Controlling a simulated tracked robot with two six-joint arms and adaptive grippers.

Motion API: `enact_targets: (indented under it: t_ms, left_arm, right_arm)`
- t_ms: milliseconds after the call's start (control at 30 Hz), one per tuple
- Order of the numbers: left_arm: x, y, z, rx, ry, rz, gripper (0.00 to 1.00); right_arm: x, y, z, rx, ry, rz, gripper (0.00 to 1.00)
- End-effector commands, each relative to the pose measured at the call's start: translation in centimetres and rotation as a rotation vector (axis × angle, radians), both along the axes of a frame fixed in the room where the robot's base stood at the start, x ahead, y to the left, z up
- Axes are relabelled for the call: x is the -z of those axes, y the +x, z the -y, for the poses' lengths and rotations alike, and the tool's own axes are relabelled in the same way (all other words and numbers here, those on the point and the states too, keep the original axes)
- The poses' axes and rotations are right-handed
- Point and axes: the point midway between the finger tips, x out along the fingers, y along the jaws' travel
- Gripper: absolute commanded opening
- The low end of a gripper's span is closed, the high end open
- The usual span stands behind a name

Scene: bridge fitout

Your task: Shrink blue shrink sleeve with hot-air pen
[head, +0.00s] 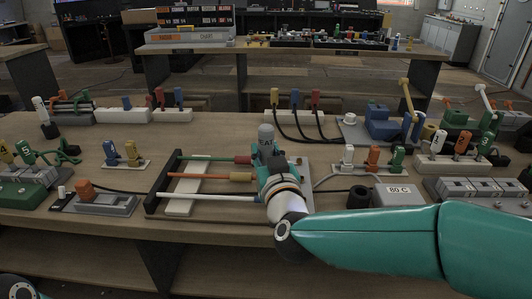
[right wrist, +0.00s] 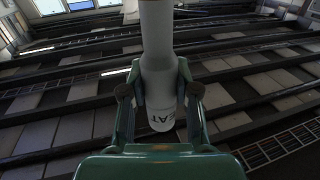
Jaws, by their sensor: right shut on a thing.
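My right gripper (head: 266,150) is shut on the grey hot-air pen (head: 265,133), which stands upright with its lettering partly showing. In the right wrist view the pen (right wrist: 160,85) sits between both fingers. The gripper is over the right end of a dark frame (head: 153,200) that carries a green, an orange and a white wire (head: 205,197). A red sleeve (head: 243,160) is on the green wire and a yellow-orange sleeve (head: 240,177) on the orange wire. My left gripper is out of view.
A box marked 80 C (head: 399,194) and a black cup (head: 359,197) are right of the frame. Upright coloured plugs (head: 373,157) stand behind them. Black cables (head: 300,128) curve behind the gripper. Bare bench top shows in front of the left blocks.

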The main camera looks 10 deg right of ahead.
Motion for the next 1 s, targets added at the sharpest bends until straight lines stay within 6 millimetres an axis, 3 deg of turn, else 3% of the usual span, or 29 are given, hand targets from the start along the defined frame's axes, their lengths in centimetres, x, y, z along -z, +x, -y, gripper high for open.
enact_targets:
  t_ms: [467, 1000]
  left_arm:
    - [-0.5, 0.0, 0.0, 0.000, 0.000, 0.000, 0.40]
    - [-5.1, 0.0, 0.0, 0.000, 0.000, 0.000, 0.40]
  right_arm:
    - [-0.6, 0.0, 0.0, 0.000, 0.000, 0.002, 0.00]
    - [-6.0, 0.0, 0.0, 0.000, 0.001, 0.003, 0.00]
